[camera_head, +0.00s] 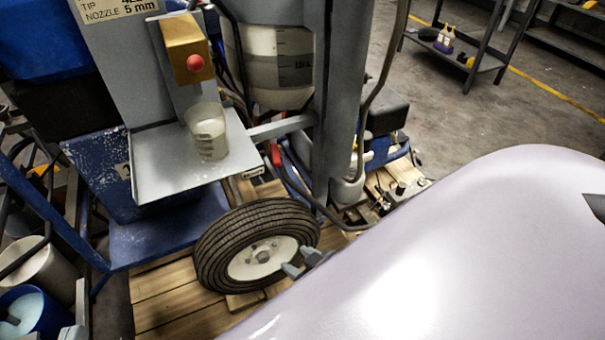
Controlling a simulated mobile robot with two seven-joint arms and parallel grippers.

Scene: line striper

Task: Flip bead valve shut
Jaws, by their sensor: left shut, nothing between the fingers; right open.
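A small red lever (276,155) shows under the bead tank (280,70), beside the grey post; I take it for the bead valve. Its exact setting is too small to tell. My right gripper (298,264) pokes out from behind my large pale arm, in front of the wheel. Its two grey fingertips are apart, with nothing between them, below the red lever. What looks like my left gripper (79,312) is at the lower left edge, shut and empty, far from the lever. Most of it is out of frame.
A grey shelf (155,180) holds a clear beaker (207,131) below a brass box (186,48) with a red knob (195,62). A black tyre (210,262) stands on the wooden pallet (165,300). My pale arm hides the lower right. Buckets (40,275) stand at left.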

